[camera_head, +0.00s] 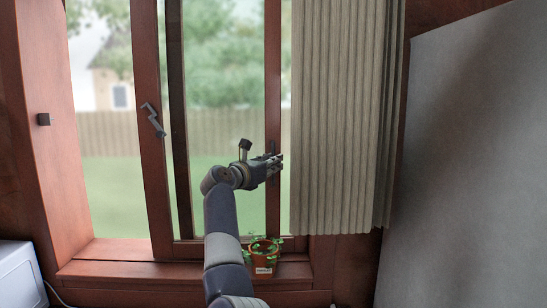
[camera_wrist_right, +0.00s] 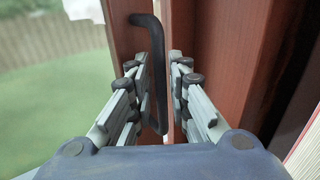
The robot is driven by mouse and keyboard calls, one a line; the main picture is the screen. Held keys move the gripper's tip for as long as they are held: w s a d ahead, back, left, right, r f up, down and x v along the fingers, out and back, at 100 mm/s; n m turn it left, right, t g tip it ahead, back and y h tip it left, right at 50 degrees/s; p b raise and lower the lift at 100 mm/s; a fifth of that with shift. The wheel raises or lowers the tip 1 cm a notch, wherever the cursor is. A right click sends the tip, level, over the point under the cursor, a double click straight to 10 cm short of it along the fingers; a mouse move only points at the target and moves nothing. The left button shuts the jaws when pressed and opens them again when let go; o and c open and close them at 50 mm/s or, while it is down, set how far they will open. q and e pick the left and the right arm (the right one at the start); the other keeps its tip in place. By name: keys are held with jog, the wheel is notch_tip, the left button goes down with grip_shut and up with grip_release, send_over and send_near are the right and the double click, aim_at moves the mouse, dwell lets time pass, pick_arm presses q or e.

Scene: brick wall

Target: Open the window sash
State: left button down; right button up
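The window has a red-brown wooden frame. One sash stile (camera_head: 152,170) on the left carries a dark cranked handle (camera_head: 153,120). Another sash stile (camera_head: 272,60) stands further right, beside the curtain. My right gripper (camera_head: 278,163) is at this right stile. In the right wrist view, a dark bar handle (camera_wrist_right: 157,60) on the wood runs down between the fingers of my right gripper (camera_wrist_right: 160,85). The fingers are partly closed around the handle, and a narrow gap shows on its right side. My left gripper is out of view.
A grey-beige curtain (camera_head: 340,110) hangs just right of my right gripper. A potted plant (camera_head: 263,256) stands on the sill (camera_head: 150,271) below my right arm. A large grey panel (camera_head: 470,170) fills the right side. A white box (camera_head: 18,275) is at lower left.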

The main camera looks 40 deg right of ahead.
jog(key=shift+w+d, duration=0.1)
jog(key=shift+d, duration=0.25)
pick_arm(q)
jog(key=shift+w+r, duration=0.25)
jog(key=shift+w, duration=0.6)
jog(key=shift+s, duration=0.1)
pick_arm(e)
jog(key=shift+c, duration=0.6)
